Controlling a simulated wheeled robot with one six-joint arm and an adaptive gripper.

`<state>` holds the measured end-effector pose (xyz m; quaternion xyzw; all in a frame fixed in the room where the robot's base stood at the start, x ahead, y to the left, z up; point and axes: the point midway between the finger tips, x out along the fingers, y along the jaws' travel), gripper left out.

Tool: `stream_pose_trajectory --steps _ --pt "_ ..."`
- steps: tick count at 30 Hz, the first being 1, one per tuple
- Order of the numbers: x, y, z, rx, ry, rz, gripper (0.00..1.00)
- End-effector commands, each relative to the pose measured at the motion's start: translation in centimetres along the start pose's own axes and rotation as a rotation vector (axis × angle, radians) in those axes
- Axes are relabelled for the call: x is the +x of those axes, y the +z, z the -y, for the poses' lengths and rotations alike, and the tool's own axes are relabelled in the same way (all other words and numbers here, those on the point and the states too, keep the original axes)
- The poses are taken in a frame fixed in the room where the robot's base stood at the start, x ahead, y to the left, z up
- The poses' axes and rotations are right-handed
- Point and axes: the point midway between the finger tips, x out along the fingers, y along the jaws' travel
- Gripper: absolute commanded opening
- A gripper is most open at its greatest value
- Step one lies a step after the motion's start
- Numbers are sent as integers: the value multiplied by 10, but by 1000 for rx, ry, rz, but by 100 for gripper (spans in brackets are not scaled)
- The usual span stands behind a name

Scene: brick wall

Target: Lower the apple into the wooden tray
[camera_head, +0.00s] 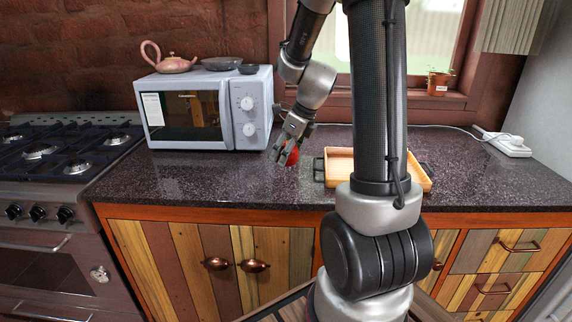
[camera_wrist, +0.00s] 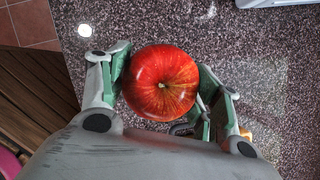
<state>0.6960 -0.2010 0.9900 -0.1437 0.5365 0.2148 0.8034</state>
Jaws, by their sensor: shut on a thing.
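The red apple (camera_head: 293,156) is between the fingers of my gripper (camera_head: 288,150), in front of the microwave's right side and left of the tray. In the wrist view the apple (camera_wrist: 160,83) sits between the two fingers of my gripper (camera_wrist: 163,90), which touch its sides. My gripper is shut on it. The wooden tray (camera_head: 339,166) lies on the counter to the right of the apple, with dark handles at its ends. My arm hides much of the tray's middle. How far the apple is above the counter is hard to tell.
A microwave (camera_head: 208,108) stands behind and left of my gripper, with a teapot (camera_head: 170,62) and bowls on top. A stove (camera_head: 65,160) is at the far left. A power strip (camera_head: 505,143) lies at the right. The dark speckled counter (camera_head: 225,180) is clear in front.

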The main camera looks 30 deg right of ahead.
Motion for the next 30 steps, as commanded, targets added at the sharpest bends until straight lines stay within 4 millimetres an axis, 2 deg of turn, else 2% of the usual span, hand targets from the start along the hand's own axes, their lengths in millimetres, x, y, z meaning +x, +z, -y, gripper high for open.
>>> stream_pose_trajectory --steps 3,6,11,22,30 --pt "-23 10 0 -3 -3 3 35" --pt "-37 15 1 -1 -2 3 35" --pt "-55 11 8 2 -2 1 35" --pt "-100 -35 51 6 -3 0 35" --pt "-108 -83 84 7 0 -1 35"
